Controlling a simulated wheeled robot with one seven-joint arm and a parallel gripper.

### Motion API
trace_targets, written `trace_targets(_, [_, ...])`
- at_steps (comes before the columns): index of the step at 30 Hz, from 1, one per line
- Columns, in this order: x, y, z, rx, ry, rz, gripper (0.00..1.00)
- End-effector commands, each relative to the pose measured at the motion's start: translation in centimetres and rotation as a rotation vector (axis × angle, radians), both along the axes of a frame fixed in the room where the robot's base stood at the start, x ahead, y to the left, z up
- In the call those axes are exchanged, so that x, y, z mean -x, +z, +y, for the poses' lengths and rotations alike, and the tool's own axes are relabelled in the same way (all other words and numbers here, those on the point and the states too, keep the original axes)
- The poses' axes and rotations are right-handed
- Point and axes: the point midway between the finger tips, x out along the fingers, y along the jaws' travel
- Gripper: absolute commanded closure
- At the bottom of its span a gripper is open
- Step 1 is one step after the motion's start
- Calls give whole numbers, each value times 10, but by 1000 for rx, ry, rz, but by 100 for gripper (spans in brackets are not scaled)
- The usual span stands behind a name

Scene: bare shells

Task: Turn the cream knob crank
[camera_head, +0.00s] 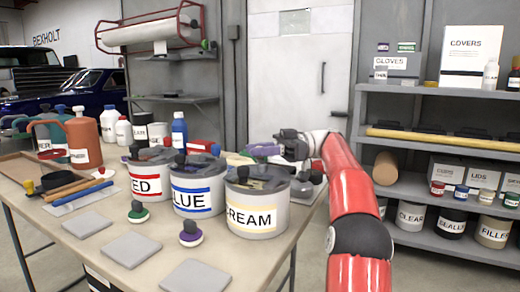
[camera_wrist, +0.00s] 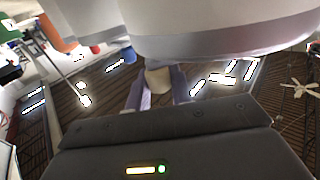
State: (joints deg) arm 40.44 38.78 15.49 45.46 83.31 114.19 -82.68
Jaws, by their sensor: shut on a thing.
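The cream can (camera_head: 262,217), labelled CREAM, stands at the right end of a row of cans on the bench. Its lid is dark and see-through, with a black upright piece (camera_head: 243,174) on it. My gripper (camera_head: 262,151) reaches in from the right, behind and above this can, with its purple-grey fingers pointing left. In the wrist view the fingers are closed on a small cream knob (camera_wrist: 158,80). The rest of the crank is hidden or too small to make out. A large pale rounded body fills the top of the wrist view.
Red (camera_head: 148,184) and blue (camera_head: 195,196) cans stand to the left of the cream can. Shelves (camera_head: 440,184) with tins stand at the right.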

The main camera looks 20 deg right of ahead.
Motion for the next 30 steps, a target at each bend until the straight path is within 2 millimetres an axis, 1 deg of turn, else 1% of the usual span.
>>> trace_targets(3, [0,1,1,0,0,-1,100])
trace_targets(4, [0,1,1,-1,0,-1,75])
trace_targets(8, [0,0,1,0,0,-1,58])
trace_targets(15, [0,0,0,0,-1,0,58])
trace_targets(18, [0,0,-4,-1,-1,0,58])
trace_targets(20, [0,0,-10,-1,-2,1,58])
trace_targets(24, [2,2,-33,-4,-3,-1,58])
trace_targets(30, [5,3,-58,-4,0,-2,58])
